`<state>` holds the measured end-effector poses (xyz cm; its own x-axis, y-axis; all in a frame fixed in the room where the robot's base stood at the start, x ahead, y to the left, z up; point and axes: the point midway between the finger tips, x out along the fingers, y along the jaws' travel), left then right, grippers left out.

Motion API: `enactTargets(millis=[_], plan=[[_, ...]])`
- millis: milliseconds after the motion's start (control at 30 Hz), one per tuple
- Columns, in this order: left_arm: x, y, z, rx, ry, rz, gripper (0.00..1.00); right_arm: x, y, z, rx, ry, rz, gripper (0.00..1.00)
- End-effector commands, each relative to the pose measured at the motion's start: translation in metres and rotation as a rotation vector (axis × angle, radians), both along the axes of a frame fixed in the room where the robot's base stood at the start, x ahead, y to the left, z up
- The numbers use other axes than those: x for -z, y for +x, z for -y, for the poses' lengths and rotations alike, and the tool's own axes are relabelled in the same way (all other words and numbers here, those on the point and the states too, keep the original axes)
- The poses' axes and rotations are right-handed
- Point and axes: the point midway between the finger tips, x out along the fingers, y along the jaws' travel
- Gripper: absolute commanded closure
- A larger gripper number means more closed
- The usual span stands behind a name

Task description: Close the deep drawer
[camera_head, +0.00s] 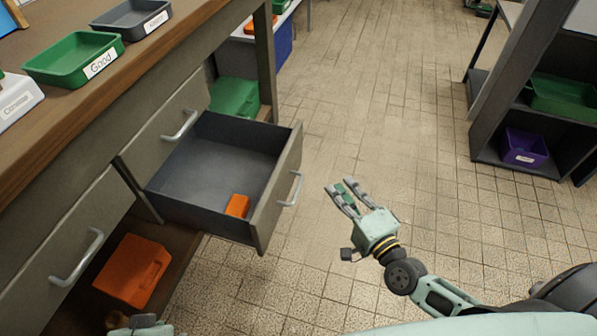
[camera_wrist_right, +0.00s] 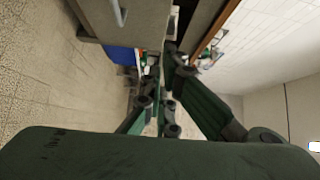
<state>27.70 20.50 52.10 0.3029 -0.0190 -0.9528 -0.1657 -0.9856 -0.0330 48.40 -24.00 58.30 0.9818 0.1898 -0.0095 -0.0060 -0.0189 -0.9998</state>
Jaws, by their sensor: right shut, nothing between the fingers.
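The deep drawer (camera_head: 226,226) is pulled well out from the grey cabinet under the wooden counter. Its front panel (camera_head: 268,205) has a metal handle (camera_head: 291,189) facing right. A small orange item (camera_head: 237,206) lies inside near the front. My right gripper (camera_head: 345,195) is shut and empty, to the right of the handle and apart from it. In the right wrist view the fingers (camera_wrist_right: 160,105) extend ahead, and a grey panel with a handle (camera_wrist_right: 118,12) shows at the top left. Only a small mint part at the bottom left edge of the head view may be my left arm.
Green (camera_head: 75,60) and grey (camera_head: 131,18) trays stand on the counter. An orange case (camera_head: 132,270) sits on the low shelf, and a green box (camera_head: 235,98) behind the drawer. A dark shelf with a purple bin (camera_head: 524,148) stands right. The tiled floor between is clear.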

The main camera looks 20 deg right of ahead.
Motion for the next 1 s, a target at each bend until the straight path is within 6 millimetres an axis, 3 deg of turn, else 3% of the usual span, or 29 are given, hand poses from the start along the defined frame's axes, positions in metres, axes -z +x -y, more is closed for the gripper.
enactTargets(millis=[233, 633, 800, 1000], plan=[[-0.003, -0.001, 0.0, 0.0, 0.001, 0.002, 0.72, -0.005, 0.021, -0.005, 0.002, 0.024, 0.01, 1.0], [0.003, -0.001, 0.0, 0.0, 0.0, 0.003, 0.72, -0.005, 0.103, -0.021, 0.001, 0.021, 0.009, 1.0], [-0.001, -0.001, 0.0, 0.0, 0.0, 0.003, 0.72, -0.004, 0.114, -0.043, -0.001, 0.022, 0.006, 1.0], [-0.002, -0.001, 0.0, 0.0, 0.0, 0.003, 0.72, -0.004, 0.121, -0.053, 0.0, 0.019, 0.005, 1.0]])
